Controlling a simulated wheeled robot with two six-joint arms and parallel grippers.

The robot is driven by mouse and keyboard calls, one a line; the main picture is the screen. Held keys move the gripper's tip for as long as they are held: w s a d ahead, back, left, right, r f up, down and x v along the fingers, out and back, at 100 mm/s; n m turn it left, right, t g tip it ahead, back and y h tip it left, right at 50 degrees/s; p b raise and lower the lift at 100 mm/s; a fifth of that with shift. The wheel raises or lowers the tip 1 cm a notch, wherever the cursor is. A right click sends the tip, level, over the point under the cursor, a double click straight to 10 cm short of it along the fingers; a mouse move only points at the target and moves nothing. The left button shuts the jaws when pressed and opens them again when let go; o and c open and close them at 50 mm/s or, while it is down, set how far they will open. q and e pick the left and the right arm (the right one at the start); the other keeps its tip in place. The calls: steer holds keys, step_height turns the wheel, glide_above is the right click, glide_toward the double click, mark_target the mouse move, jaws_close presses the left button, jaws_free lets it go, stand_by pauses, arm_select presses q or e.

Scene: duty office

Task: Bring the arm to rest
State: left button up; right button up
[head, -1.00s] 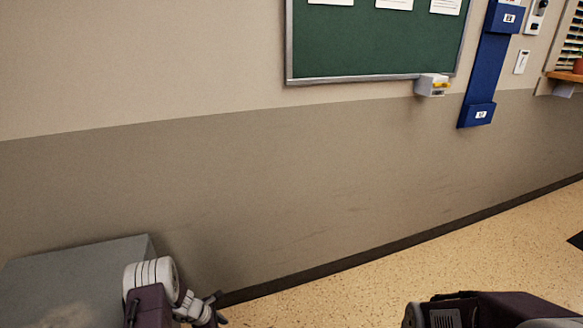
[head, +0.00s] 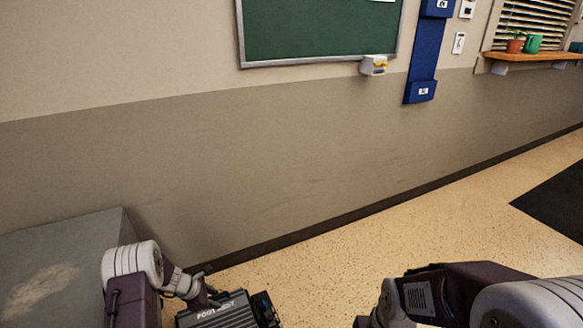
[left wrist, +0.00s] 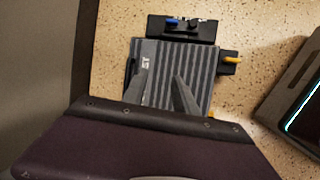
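My left gripper (head: 204,294) is at the lower left of the head view, at the end of my left arm. In the left wrist view its two fingers (left wrist: 158,80) stand apart with nothing seen held between them. Beyond the fingers is a dark ribbed footrest (left wrist: 202,68) with pale lettering, above speckled floor. The footrest also shows at the bottom edge of the head view (head: 222,312), partly cut off. My right arm comes in at the lower right of the head view; its fingertips are out of sight.
A grey box-like surface (head: 60,250) is at the left, close to my left arm. A wall with a green board (head: 320,30) and a blue wall holder (head: 425,55) stands ahead. Open floor (head: 440,220) lies to the right, with a dark mat (head: 560,200).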

arm_select(q)
steer(key=s+d+r+m+p, duration=0.15)
steer(key=d+r+m, duration=0.3)
steer(key=r, duration=0.65)
steer(key=s+d+r+m+p, duration=0.1)
steer(key=s+d+r+m, duration=0.15)
steer(key=d+r, duration=0.6)
steer(key=s+r+m+g+y, duration=0.1)
steer(key=s+r+m, duration=0.25)
steer(key=s, duration=0.25)
steer(key=s+r+m+y, duration=0.1)
steer(key=s+r+m, duration=0.2)
steer(key=s+m, duration=0.2)
steer(key=s+a+f+m+g+y, duration=0.1)
steer(key=s+a+f+m+g, duration=0.2)
steer(key=s+m, duration=0.5)
step_height(320, 180, up, 38)
steer(key=s+a+n+t+p, duration=0.1)
steer(key=n+p, duration=0.1)
steer(key=p, duration=3.6)
steer(key=shift+s+p, duration=0.2)
steer(key=shift+p, duration=0.2)
